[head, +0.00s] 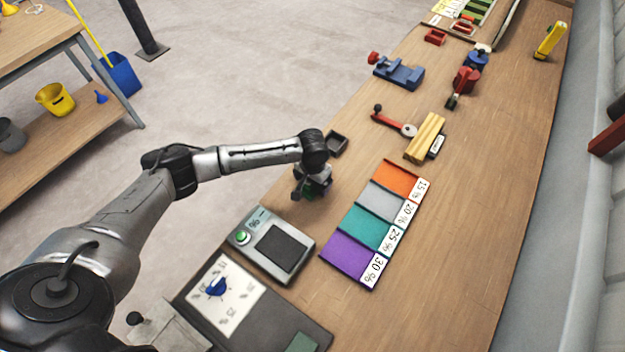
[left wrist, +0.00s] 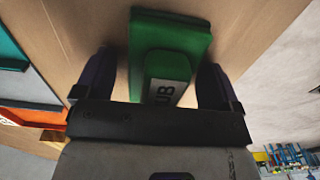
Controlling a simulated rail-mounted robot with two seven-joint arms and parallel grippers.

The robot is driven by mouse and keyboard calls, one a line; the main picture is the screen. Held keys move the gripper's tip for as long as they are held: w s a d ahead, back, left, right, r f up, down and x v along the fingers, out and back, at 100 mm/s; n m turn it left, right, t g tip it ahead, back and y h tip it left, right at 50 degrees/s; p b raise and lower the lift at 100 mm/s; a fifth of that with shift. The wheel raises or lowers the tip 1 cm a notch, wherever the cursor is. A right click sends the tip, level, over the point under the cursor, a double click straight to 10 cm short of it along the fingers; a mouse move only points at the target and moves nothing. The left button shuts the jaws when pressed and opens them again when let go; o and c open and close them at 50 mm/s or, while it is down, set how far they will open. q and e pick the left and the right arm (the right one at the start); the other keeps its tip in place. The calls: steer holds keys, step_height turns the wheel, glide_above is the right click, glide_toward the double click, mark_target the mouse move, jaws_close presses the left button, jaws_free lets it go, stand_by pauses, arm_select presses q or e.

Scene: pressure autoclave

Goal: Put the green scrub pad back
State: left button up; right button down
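The green scrub pad (left wrist: 170,38) lies on the wooden bench, with a raised green grip block and a white label of which "UB" shows. My left gripper (left wrist: 155,85) is over it in the left wrist view, one dark finger on each side of the grip block. A gap shows between the left finger and the block; the right finger is very close to it. In the head view my left gripper (head: 306,190) is low at the bench's left edge and hides most of the pad. My right gripper is not in view.
A small dark open tray (head: 337,143) stands just beyond the gripper. Coloured percent panels (head: 371,229) lie to the right. A grey device with a green button (head: 271,246) and a dial board (head: 236,296) are nearer. Clamps and yellow bars (head: 425,138) stand farther along.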

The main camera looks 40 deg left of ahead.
arm_select(q)
steer(key=shift+r, duration=0.1)
step_height(320, 180, up, 11)
steer(key=shift+r+p, duration=0.1)
steer(key=shift+p, duration=0.8)
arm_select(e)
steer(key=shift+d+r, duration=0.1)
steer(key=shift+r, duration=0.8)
arm_select(q)
steer(key=shift+r, duration=0.45)
